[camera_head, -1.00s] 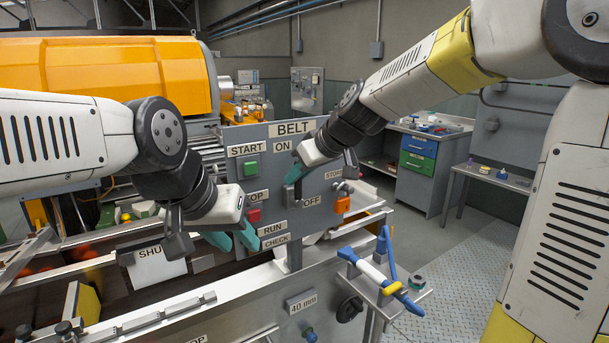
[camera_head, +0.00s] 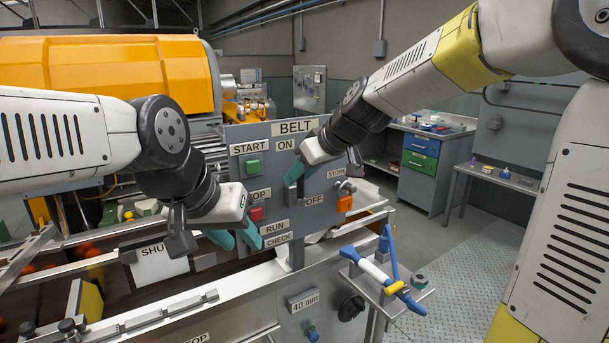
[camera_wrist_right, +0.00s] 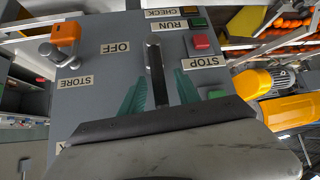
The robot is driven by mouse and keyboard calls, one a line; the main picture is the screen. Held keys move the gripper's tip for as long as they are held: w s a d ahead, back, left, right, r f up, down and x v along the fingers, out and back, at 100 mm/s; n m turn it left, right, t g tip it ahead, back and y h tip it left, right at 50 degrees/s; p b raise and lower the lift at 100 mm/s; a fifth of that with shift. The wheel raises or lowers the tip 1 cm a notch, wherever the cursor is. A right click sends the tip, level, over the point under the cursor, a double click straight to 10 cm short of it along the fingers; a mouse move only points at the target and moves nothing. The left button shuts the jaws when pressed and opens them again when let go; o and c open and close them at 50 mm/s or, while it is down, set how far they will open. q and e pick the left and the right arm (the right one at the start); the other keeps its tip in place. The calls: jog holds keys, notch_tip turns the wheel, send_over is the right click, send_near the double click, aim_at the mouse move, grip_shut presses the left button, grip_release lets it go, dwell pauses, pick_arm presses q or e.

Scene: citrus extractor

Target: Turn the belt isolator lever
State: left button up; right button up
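In the right wrist view the panel appears upside down, and the lever stands between the teal fingers of my right gripper (camera_wrist_right: 160,90). The fingers are apart, with a gap visible on each side of the lever. My left gripper (camera_head: 237,241) is open and empty, low at the panel's left edge.
An orange padlock-like part (camera_head: 344,203) is beside the STORE label. A green START button (camera_head: 253,167) and a red STOP button (camera_head: 256,213) are on the panel's left. A side tray (camera_head: 425,291) holds a blue and white tool (camera_head: 375,272). Floor is clear to the right.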

jog(key=v, duration=0.7)
jog(key=shift+s+d+r, duration=0.1)
jog(key=s+d+f+m+h, duration=0.2)
jog(key=s+d+f+m, duration=0.2)
jog(key=s+d, duration=0.4)
jog(key=s+d+f+m+h, duration=0.2)
jog(key=s+d+f+m, duration=0.2)
jog(key=s+d, duration=0.4)
jog(key=shift+s+m, duration=0.4)
jog(key=shift+s, duration=0.8)
jog(key=shift+f, duration=0.1)
